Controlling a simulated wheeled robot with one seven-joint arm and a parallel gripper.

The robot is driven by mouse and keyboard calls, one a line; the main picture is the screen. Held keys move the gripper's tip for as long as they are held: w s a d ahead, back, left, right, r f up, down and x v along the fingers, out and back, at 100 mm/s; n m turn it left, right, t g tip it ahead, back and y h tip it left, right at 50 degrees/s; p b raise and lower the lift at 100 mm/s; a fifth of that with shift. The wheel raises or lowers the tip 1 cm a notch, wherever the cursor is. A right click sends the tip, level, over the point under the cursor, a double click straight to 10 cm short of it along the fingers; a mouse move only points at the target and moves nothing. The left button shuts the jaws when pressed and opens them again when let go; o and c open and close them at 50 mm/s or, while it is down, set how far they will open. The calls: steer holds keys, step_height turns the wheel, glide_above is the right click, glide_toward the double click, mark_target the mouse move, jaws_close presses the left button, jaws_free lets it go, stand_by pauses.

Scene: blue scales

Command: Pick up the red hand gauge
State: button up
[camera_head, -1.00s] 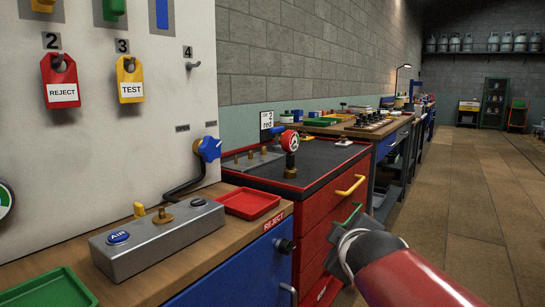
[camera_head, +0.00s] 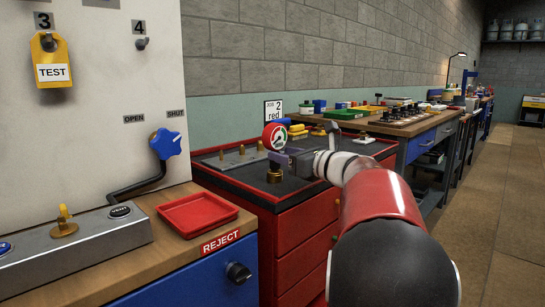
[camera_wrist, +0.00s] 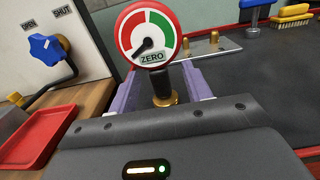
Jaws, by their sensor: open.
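The red hand gauge (camera_head: 275,137) stands upright on the black top of a red tool cabinet (camera_head: 305,222). Its round dial has a red rim with white and green parts, above a dark stem and a brass base. In the wrist view the dial of the gauge (camera_wrist: 147,36) reads ZERO and faces me. My gripper (camera_head: 290,158) is at the gauge from the right, at stem height. In the wrist view the two purple fingers of my gripper (camera_wrist: 160,80) are open, one on each side of the stem.
A red tray (camera_head: 197,214) marked REJECT sits on the wooden bench at left. A blue valve handle (camera_head: 166,143) sticks out of the white panel behind it. A metal block with pegs (camera_head: 232,157) lies behind the gauge.

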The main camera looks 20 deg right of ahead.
steer(key=x, duration=0.3)
steer(key=p+x, duration=0.1)
steer(key=x, duration=0.1)
steer(key=shift+w+a+f, duration=0.1)
steer(key=shift+a+f, duration=0.1)
steer(key=shift+f, duration=0.1)
steer(key=shift+r, duration=0.1)
jaws_close()
